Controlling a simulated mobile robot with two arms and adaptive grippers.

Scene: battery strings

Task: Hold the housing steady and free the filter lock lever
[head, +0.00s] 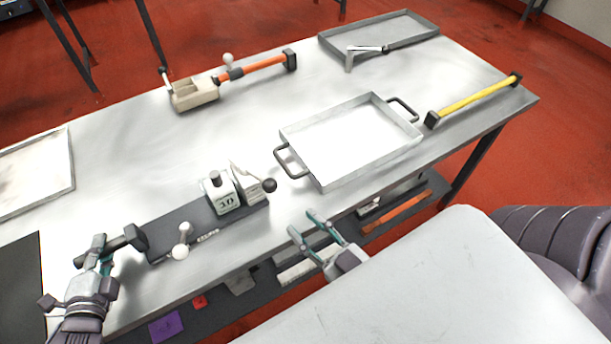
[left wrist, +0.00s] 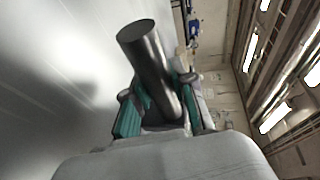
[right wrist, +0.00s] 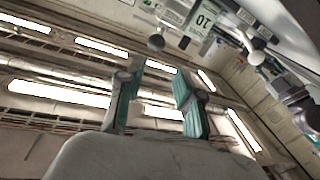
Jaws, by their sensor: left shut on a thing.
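The housing is a dark grey base (head: 165,228) near the table's front edge. It carries a white block marked "10" (head: 226,201), and a white lever with a dark ball knob (head: 269,185) at its right end. A second lever with a white ball (head: 180,252) sits at its front. My left gripper (head: 100,250) is shut on the dark bar handle (head: 128,238) at the housing's left end; the bar shows between its fingers in the left wrist view (left wrist: 148,60). My right gripper (head: 303,222) is open and empty, right of and in front of the dark knob, apart from it.
A grey tray with handles (head: 345,178) lies right of the housing. A beige box with an orange handle (head: 195,96), a yellow bar (head: 470,101) and another tray (head: 400,28) lie further off. A flat tray (head: 70,170) is at left. Bare table lies behind the housing.

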